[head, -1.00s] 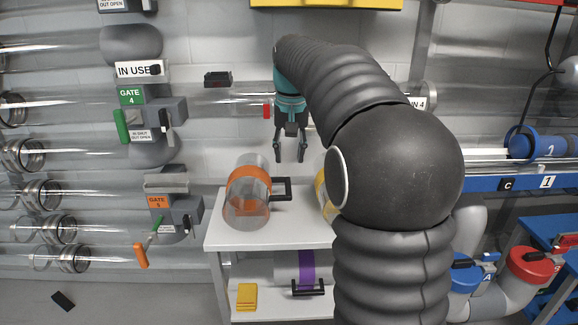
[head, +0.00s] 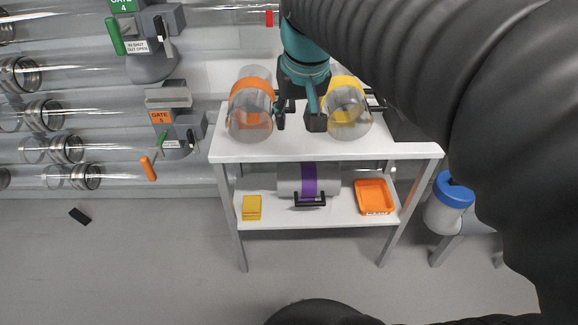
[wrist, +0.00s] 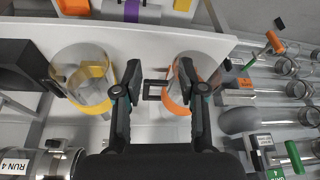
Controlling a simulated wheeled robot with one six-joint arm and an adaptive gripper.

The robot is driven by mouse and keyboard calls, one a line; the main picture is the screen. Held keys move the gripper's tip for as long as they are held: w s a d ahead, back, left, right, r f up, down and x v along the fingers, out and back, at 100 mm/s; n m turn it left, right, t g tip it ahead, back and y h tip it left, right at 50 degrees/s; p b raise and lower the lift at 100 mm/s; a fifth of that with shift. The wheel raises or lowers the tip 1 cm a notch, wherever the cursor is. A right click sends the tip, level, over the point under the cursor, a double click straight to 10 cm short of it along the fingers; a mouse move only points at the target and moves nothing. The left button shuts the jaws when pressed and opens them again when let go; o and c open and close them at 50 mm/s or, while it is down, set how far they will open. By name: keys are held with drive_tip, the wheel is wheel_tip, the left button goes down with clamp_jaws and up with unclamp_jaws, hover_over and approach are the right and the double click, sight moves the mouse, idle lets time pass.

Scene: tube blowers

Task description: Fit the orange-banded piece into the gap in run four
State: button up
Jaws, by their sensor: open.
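The orange-banded piece (head: 251,108) is a clear tube with an orange band, standing on the top shelf of a white cart. It has a black handle on its right side. My gripper (head: 298,118) is open and empty, just right of this piece and left of a yellow-banded piece. In the wrist view the open fingers (wrist: 156,90) lie on either side of the black handle (wrist: 155,90), with the orange-banded piece (wrist: 178,92) at the right finger. I cannot tell whether the fingers are level with the handle. The gap in run four is not clearly visible in the head view.
The yellow-banded piece (head: 347,112) stands close to my gripper on the right. Gate levers and clear tubes line the left wall.

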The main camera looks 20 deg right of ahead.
drive_tip(key=s+a+f+n+t, duration=0.1)
drive_tip(key=s+a+f, duration=0.1)
drive_tip(key=s+f, duration=0.7)
drive_tip(key=shift+s+a+t, duration=0.15)
drive_tip(key=shift+s+t, duration=0.15)
drive_tip(key=shift+s, duration=0.9)
drive_tip(key=shift+f, duration=0.1)
